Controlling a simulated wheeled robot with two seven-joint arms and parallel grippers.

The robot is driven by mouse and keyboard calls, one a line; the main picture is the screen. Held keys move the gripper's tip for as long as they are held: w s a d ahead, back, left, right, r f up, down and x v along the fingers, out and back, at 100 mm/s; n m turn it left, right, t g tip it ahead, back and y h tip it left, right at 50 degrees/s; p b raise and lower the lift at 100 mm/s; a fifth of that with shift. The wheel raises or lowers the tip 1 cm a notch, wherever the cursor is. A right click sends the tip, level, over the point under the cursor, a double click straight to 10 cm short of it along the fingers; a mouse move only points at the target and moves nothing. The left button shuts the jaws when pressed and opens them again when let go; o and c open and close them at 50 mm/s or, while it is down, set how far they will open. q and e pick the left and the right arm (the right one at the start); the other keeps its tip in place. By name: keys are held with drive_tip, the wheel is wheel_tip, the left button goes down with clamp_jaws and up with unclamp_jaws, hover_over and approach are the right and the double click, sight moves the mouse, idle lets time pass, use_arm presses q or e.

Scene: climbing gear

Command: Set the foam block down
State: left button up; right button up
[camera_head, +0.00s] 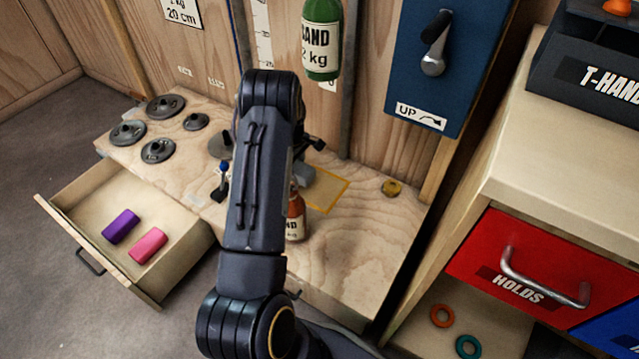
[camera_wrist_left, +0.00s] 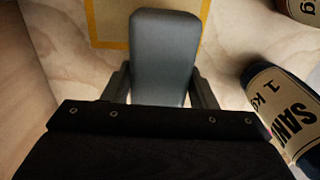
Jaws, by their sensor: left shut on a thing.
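A grey foam block (camera_head: 323,188) shows in the head view, partly hidden behind my left arm, over or on the yellow-outlined patch (camera_head: 337,203) of the bench. My left gripper (camera_head: 307,165) is shut on it. In the left wrist view the block (camera_wrist_left: 165,50) sits between the two dark fingers of my left gripper (camera_wrist_left: 163,88), with the yellow outline (camera_wrist_left: 108,42) beside and beyond it. I cannot tell whether the block's underside touches the wood. My right gripper is not in view.
An orange-brown sand bottle (camera_head: 295,218) stands close by the arm; a sand bottle (camera_wrist_left: 280,105) also shows at the right in the left wrist view. A green sand bottle (camera_head: 321,40) hangs above. Grey discs (camera_head: 158,150) lie on the left bench. An open drawer (camera_head: 75,205) holds purple and pink blocks.

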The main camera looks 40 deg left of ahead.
use_arm(q)
drive_tip(key=d, duration=0.2)
drive_tip(key=w+d, duration=0.1)
drive_tip(key=d, duration=0.1)
drive_tip(key=w+d+b, duration=0.1)
drive_tip(key=d, duration=0.1)
drive_tip(key=shift+w+d, duration=0.1)
drive_tip(key=shift+w, duration=0.15)
drive_tip(key=f+b, duration=0.1)
drive_tip(key=f, duration=0.1)
drive_tip(key=d+f+b, duration=0.1)
drive_tip(key=b, duration=0.1)
drive_tip(key=shift+w+f, duration=0.2)
drive_tip(key=shift+f, duration=0.15)
drive_tip(key=shift+d+r, duration=0.1)
drive_tip(key=shift+r, duration=0.05)
drive_tip(key=o, duration=1)
drive_tip(key=shift+c, duration=0.2)
wheel_tip(320, 180, up, 8)
drive_tip(key=p, duration=0.3)
drive_tip(key=shift+f+p, duration=0.25)
drive_tip(key=shift+p, duration=0.15)
